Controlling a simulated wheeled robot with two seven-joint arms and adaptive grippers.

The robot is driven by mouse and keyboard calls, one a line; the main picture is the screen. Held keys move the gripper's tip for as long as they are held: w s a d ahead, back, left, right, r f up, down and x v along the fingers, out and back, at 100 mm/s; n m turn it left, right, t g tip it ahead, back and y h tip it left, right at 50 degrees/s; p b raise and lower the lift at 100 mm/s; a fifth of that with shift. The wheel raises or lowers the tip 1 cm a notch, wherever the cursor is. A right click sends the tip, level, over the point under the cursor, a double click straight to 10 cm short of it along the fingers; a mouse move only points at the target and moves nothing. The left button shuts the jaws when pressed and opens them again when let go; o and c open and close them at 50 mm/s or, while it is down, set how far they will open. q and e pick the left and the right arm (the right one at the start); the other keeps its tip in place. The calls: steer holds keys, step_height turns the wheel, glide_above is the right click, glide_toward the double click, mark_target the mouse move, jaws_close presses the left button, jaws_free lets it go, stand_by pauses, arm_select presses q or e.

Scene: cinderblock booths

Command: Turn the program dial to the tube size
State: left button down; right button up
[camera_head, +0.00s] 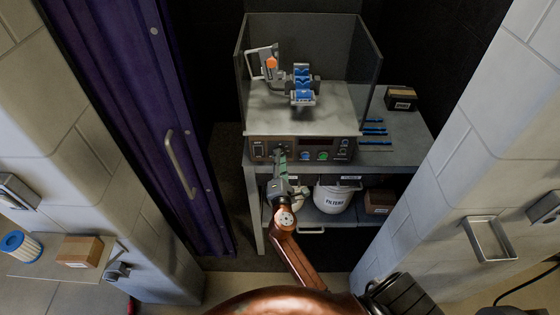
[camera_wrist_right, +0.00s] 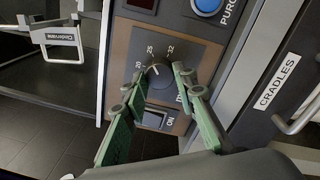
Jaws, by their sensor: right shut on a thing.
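The program dial (camera_wrist_right: 158,78) is a dark round knob on a brown plate of the front panel (camera_head: 300,149), with the numbers 20, 25 and 32 printed around its upper side in the right wrist view. A pale mark shows on its upper left edge; I cannot tell exactly which number it meets. My right gripper (camera_head: 280,157) reaches the left part of the panel. Its green fingers (camera_wrist_right: 157,88) are closed on the dial, one on either side. In the head view the gripper hides the dial. My left gripper is not in view.
An ON switch (camera_wrist_right: 154,118) sits just below the dial, and a blue PURGE button (camera_wrist_right: 207,5) is near. Clear shields surround the blue clamp (camera_head: 303,85) above the panel. A purple door (camera_head: 130,110) is left.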

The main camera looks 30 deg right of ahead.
stand_by(0.4)
steer(key=o, duration=1.2)
steer(key=shift+c, duration=0.2)
steer(key=v, duration=1.2)
steer(key=shift+f, duration=0.15)
